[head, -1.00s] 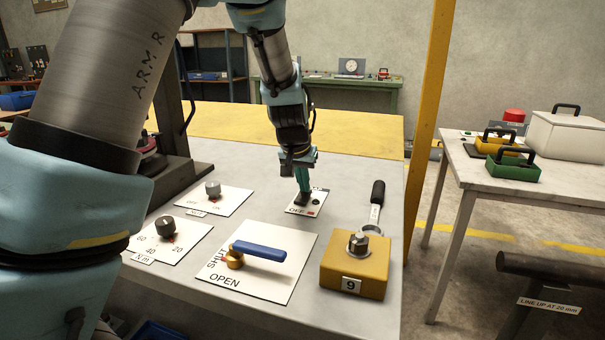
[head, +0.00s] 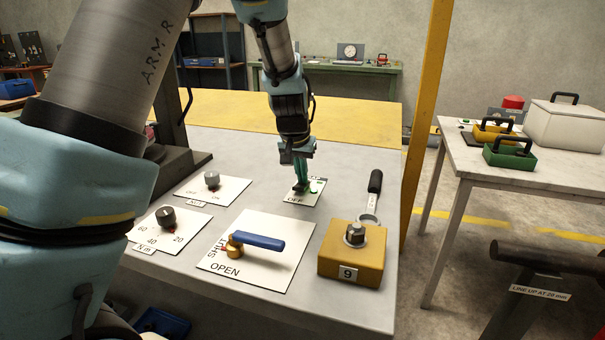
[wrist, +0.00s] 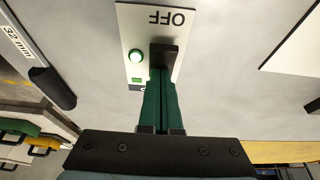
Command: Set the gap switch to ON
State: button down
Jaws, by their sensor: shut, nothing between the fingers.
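The gap switch is a dark lever (wrist: 165,50) on a white plate marked OFF (wrist: 172,18) in the wrist view. A round lamp (wrist: 137,56) beside the lever glows green. In the head view the plate (head: 292,199) lies at the back of the grey bench, with a green glow at its right side. My gripper (head: 300,187) points down at the switch, its green fingers shut and empty. In the wrist view my gripper (wrist: 161,72) has its fingertips at the lever, seeming to touch it. The fingers hide the end of the plate opposite OFF.
A yellow block marked 9 (head: 350,262) and a black-handled tool (head: 373,194) are right of the switch. A blue-handled valve (head: 258,241) is in front. Two knob panels (head: 213,190) (head: 166,232) are to the left. A yellow post (head: 425,120) rises beyond the bench's right edge.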

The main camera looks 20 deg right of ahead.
aim_at(301, 186)
jog(key=shift+s+a, duration=0.4)
jog(key=shift+s, duration=0.05)
notch_tip(301, 186, up, 4)
jog(key=p, duration=0.3)
jog(key=shift+w+r, duration=0.1)
jog(key=shift+r, duration=0.05)
notch_tip(301, 186, up, 10)
jog(key=b, duration=0.1)
jog(key=shift+s+a, duration=0.3)
jog(key=shift+s, duration=0.1)
